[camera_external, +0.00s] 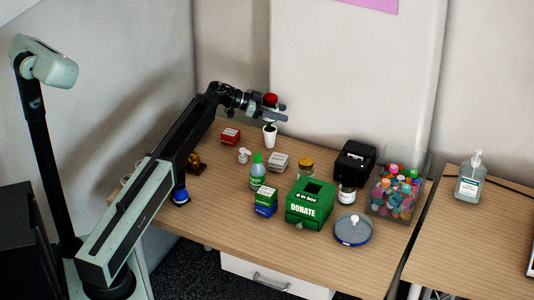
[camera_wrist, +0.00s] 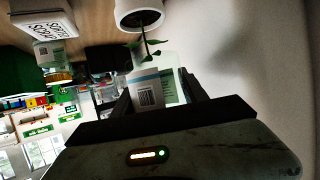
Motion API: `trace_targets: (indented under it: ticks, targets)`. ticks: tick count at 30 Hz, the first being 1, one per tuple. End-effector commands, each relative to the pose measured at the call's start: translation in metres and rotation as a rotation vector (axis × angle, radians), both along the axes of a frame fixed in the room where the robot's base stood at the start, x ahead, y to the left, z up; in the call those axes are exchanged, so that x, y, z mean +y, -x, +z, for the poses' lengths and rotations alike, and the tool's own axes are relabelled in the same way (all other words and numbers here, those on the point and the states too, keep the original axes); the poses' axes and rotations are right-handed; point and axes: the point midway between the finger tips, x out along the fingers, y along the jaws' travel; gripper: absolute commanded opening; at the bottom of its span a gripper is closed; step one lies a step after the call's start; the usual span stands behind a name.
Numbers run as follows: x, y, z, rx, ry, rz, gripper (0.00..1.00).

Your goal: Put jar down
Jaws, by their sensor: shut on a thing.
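My gripper (camera_external: 277,111) is above the back of the wooden table, shut on a jar. The jar's red top (camera_external: 271,99) shows at the fingers in the external view, and most of its body is hidden there. In the wrist view the jar (camera_wrist: 150,90) is between the dark fingers, with a white barcode label facing the camera. A white plant pot (camera_external: 269,136) stands on the table just below my gripper. It also shows at the top of the wrist view (camera_wrist: 138,14), its leaves overlapping the jar. The jar is held above the tabletop (camera_external: 222,224).
A red box (camera_external: 230,136) is left of the pot, a white box (camera_external: 278,162) in front. A green-capped bottle (camera_external: 257,176), green donation box (camera_external: 308,211), brown-lidded jar (camera_external: 306,169) and black dispenser (camera_external: 355,158) stand nearby. Bare tabletop shows at front left. The wall is close behind.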

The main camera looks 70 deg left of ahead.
Motion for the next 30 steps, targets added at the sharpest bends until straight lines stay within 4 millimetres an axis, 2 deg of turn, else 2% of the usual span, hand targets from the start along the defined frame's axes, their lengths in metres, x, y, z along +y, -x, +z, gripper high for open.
trace_targets:
  ticks: [1,4,16,17,19,27,30]
  targets:
    - [-0.001,0.001,-0.019,0.000,0.000,-0.001,0.04]
    - [-0.001,0.001,-0.036,0.000,0.000,0.000,0.04]
    - [-0.001,0.001,-0.038,0.000,0.000,0.000,0.04]
    - [-0.001,0.001,-0.038,0.001,0.000,0.000,0.53]
    - [-0.001,0.001,-0.037,0.001,0.000,0.000,0.72]
    - [-0.001,0.001,-0.037,0.000,0.000,0.000,0.72]
    - [-0.001,0.001,-0.031,0.000,0.000,0.000,0.72]
